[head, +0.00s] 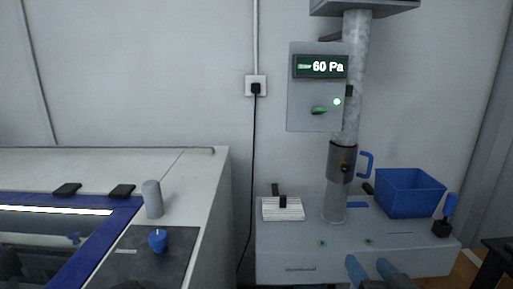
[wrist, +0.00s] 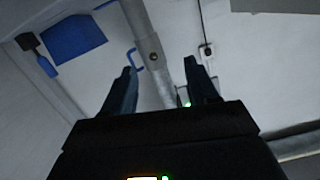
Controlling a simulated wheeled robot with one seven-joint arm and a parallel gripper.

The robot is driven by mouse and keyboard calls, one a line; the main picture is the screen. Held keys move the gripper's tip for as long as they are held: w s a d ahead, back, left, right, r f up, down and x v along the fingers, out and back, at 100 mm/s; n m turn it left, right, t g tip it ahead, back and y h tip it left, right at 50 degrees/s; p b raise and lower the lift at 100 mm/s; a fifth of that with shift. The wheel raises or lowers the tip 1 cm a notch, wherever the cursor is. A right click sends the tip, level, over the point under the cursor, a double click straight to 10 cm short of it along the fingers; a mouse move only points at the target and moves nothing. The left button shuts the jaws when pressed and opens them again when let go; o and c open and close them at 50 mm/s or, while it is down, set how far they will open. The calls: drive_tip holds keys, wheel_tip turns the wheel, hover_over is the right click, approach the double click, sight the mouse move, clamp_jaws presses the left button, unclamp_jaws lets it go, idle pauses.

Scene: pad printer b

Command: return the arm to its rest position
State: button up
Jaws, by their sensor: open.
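My gripper (head: 370,268) shows at the bottom of the head view, with its two blue fingertips apart and nothing between them. It is in front of the grey pad printer base (head: 290,262), near its front edge. In the wrist view my gripper (wrist: 160,82) is also open and empty. Beyond the fingers that view shows the grey column (wrist: 152,50) and the blue bin (wrist: 75,38). Most of my arm is out of the head view.
The base carries a blue bin (head: 409,193), a white pad stack (head: 283,209), a column with a blue handle (head: 366,164) and a blue-handled brush (head: 447,215). A white cabinet (head: 205,180) with a blue knob (head: 158,240) stands at left.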

drive_tip(key=s+f+n+g, duration=0.1)
drive_tip(key=s+f, duration=0.3)
drive_tip(key=s, duration=1.1)
drive_tip(key=s+f, duration=0.3)
drive_tip(key=s, duration=1.1)
drive_tip(key=r+v, duration=0.1)
drive_tip(key=v, duration=1)
drive_tip(key=shift+d+r+n, duration=0.2)
drive_tip(key=shift+r+n, duration=0.05)
drive_tip(key=shift+n, duration=0.15)
